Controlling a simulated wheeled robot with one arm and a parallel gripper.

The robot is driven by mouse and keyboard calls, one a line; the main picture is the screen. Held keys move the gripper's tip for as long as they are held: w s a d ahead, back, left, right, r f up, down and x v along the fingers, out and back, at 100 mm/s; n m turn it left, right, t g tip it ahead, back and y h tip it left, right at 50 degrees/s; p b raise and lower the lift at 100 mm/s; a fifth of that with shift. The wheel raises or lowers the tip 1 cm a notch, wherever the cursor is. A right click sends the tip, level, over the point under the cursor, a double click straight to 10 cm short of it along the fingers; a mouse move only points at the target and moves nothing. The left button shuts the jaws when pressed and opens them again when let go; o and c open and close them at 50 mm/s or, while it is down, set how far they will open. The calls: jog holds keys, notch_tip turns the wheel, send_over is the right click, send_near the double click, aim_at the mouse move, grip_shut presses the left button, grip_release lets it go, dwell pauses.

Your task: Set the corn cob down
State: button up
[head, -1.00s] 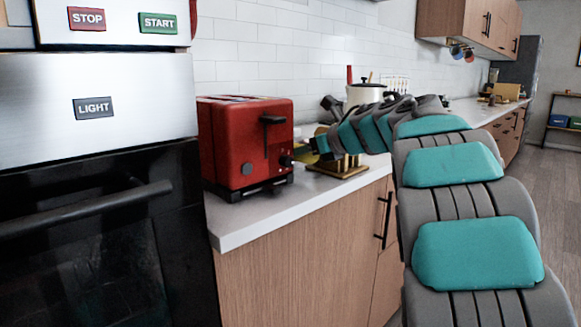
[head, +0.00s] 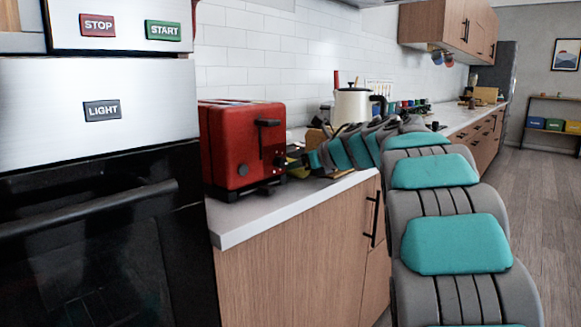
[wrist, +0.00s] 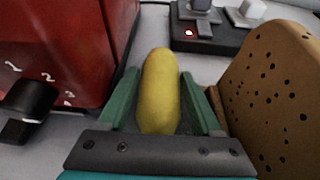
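The yellow corn cob (wrist: 160,95) lies lengthwise between the green fingers of my gripper (wrist: 160,80) in the wrist view. Narrow gaps show on both sides of the cob, so the fingers look open around it. Its far end reaches past the fingertips. Its underside is hidden, and I cannot tell how firmly it rests on the light counter (head: 228,222). In the head view my gripper is low over the counter, just right of the red toaster (head: 238,148), with its fingers mostly hidden.
The toaster also stands close on the left in the wrist view (wrist: 60,45). A tan object with dark holes (wrist: 270,85) is close on the right. A dark device with a red light (wrist: 205,38) is ahead. A white kettle (head: 352,107) stands farther back.

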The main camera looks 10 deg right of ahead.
jog(key=shift+r, duration=0.1)
jog(key=shift+r+p, duration=0.2)
jog(key=shift+p, duration=0.15)
jog(key=b+v, duration=0.1)
jog(key=v, duration=0.4)
jog(key=b+v, duration=0.1)
jog(key=v, duration=0.4)
jog(key=shift+s+d+f, duration=0.15)
jog(key=shift+s+d, duration=0.05)
jog(key=shift+s, duration=0.05)
jog(key=shift+s+d+r, duration=0.3)
jog(key=shift+s+d, duration=0.05)
jog(key=shift+s, duration=0.15)
